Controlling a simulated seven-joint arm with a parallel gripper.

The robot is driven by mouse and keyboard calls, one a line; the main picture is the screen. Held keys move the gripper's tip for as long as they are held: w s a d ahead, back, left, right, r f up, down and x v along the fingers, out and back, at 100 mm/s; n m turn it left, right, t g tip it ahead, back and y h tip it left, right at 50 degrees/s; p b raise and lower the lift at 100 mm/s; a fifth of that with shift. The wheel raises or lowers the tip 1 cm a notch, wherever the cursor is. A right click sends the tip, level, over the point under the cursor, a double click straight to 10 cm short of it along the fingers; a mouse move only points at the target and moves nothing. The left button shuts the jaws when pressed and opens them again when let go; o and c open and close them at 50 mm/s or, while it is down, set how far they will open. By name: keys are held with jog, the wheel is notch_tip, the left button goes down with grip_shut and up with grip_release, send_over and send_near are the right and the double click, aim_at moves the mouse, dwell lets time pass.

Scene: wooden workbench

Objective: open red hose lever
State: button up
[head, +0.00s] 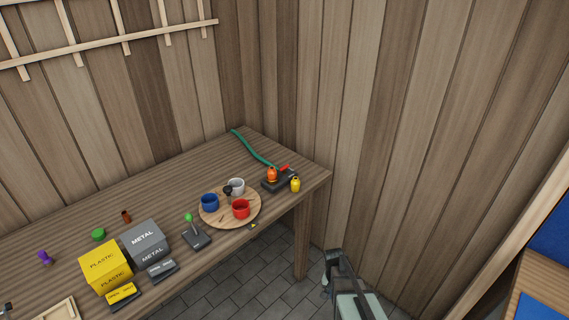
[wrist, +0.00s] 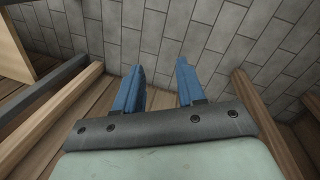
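The red hose lever (head: 283,168) sits on a dark base (head: 278,181) near the right end of the workbench in the head view. A green hose (head: 254,150) runs from it toward the back corner. My gripper (head: 328,284) is low at the bottom right of the head view, beyond the bench's right end and well apart from the lever. In the wrist view its two blue fingers (wrist: 158,88) are spread with nothing between them. The wrist view shows floor and wood, not the lever.
An orange object (head: 272,174) and a yellow one (head: 295,185) stand close to the lever. A round wooden tray (head: 218,222) with mugs is to its left. A green-knobbed lever (head: 194,231), grey METAL box (head: 145,241) and yellow PLASTIC box (head: 105,266) are farther left. Plank walls enclose the bench.

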jog(key=w+d+r+m+t+h, duration=0.15)
jog(key=w+r+m+t, duration=0.45)
jog(key=w+r, duration=2.65)
notch_tip(320, 180, up, 17)
jog(key=n+g+y, duration=0.2)
jog(key=g+y, duration=0.1)
jog(key=g, duration=0.2)
send_over(285, 166)
notch_tip(285, 166, down, 13)
jog(key=shift+s+a+f, duration=0.1)
jog(key=shift+f, duration=0.1)
jog(key=shift+c, duration=0.3)
grip_shut()
